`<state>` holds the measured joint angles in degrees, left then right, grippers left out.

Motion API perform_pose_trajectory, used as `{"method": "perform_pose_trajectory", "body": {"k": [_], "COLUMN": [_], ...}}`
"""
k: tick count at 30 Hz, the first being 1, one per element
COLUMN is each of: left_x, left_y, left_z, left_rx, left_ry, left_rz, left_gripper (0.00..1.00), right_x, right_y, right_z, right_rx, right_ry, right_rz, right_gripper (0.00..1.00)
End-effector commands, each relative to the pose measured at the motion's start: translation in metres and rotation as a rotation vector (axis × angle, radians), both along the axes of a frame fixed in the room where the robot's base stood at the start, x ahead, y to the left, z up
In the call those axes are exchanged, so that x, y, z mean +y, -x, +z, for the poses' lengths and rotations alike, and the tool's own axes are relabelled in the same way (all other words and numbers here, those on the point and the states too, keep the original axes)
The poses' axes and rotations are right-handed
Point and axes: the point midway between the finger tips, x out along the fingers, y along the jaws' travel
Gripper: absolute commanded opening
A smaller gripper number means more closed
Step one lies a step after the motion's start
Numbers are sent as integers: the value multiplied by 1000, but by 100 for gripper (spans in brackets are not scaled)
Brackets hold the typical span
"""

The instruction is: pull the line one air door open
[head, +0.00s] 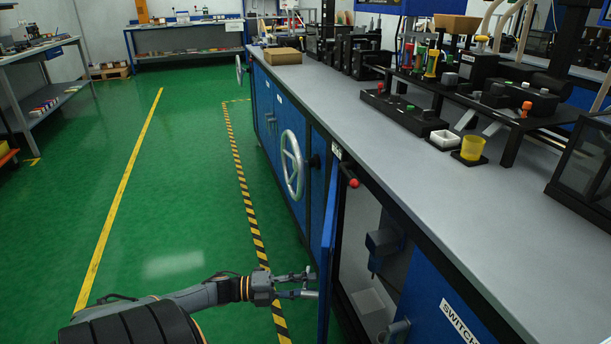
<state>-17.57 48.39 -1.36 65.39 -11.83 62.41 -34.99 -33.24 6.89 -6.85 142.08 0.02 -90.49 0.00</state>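A blue cabinet door (327,262) under the long bench stands swung out from the cabinet front, seen nearly edge-on. I cannot read a label on it, so I cannot confirm from lettering that it is the line one air door. Beside it the cabinet opening (368,245) shows a pale interior with a dark blue fitting (384,241) and a white box (370,302) low down. My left gripper (314,284) is on the outer, left side of the door, its fingers apart and their tips close to the door. Whether they touch it or its handle is hidden. My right gripper is out of view.
A handwheel (292,164) sticks out from the cabinet front. A blue panel with a SWITCH label (459,321) is at right. Green floor left of the striped line (243,185) is clear.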

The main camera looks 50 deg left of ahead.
Motion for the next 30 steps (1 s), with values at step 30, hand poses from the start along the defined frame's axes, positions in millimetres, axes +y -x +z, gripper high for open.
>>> {"method": "perform_pose_trajectory", "body": {"k": [30], "left_x": [70], "left_y": [98], "left_z": [0], "left_rx": [1], "left_ry": [-1], "left_rz": [2], "left_gripper": [38], "right_x": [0], "right_y": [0], "right_z": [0], "right_rx": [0], "right_ry": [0], "right_rz": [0], "right_gripper": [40]}}
